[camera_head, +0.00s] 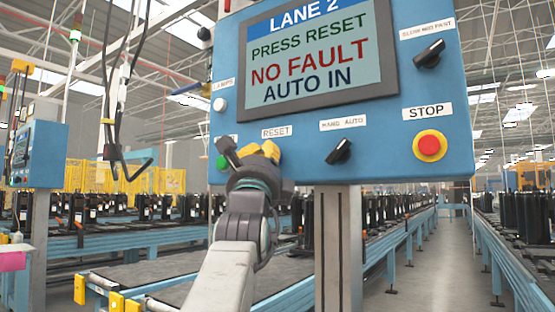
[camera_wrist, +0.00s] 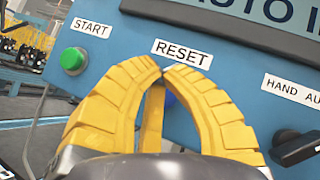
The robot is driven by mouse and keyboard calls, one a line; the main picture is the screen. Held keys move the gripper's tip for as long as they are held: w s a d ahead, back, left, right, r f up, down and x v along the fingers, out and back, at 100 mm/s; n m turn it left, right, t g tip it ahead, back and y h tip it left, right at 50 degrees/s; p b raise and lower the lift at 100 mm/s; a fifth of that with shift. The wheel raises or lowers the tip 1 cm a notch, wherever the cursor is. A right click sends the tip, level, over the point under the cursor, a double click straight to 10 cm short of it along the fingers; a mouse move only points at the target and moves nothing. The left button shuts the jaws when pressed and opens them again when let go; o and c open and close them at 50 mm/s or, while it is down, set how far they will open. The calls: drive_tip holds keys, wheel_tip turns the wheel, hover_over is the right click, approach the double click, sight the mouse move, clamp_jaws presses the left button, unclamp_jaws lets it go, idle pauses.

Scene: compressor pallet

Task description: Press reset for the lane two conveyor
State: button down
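The blue lane 2 control panel (camera_head: 300,112) has a screen (camera_head: 318,55) reading "LANE 2, PRESS RESET, NO FAULT, AUTO IN". The RESET label (camera_head: 276,132) is just above my gripper (camera_head: 268,149), and shows in the wrist view (camera_wrist: 182,53). My gripper's yellow fingers (camera_wrist: 163,70) have their tips together just below that label, with nothing seen held. A small blue patch, likely the reset button (camera_wrist: 170,98), shows between the fingers and is mostly hidden. I cannot tell whether a finger touches it.
The green START button (camera_wrist: 73,60) is left of the fingers. The HAND AUTO switch (camera_head: 339,151) and the red STOP button (camera_head: 429,146) are to the right. A grey post (camera_head: 338,245) carries the panel. Conveyors (camera_head: 400,235) run on both sides behind.

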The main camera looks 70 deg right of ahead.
drive_tip(key=shift+d, duration=0.15)
idle(1.4)
drive_tip(key=shift+d, duration=0.25)
